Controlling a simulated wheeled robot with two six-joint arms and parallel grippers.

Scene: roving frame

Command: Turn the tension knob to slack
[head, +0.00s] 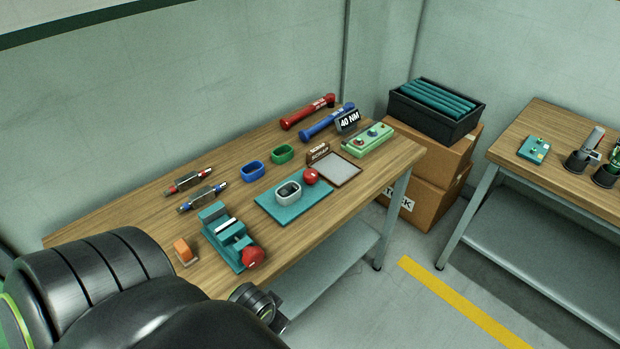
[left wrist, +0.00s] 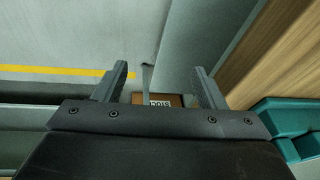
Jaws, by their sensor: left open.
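I cannot tell for sure which part is the tension knob. A teal vise-like device (head: 228,236) with a round red knob (head: 253,257) stands at the bench's near edge. Another round red knob (head: 310,176) sits by the teal mat, and a pale green box (head: 367,140) carries small knobs. No slack marking is readable. My left gripper (left wrist: 163,76) is open and empty, its fingers apart over the floor beside the bench. A teal body (left wrist: 288,118), likely the vise-like device, shows at the right of the left wrist view. My right gripper is not in view.
A second table (head: 545,185) is at right. Floor between is clear.

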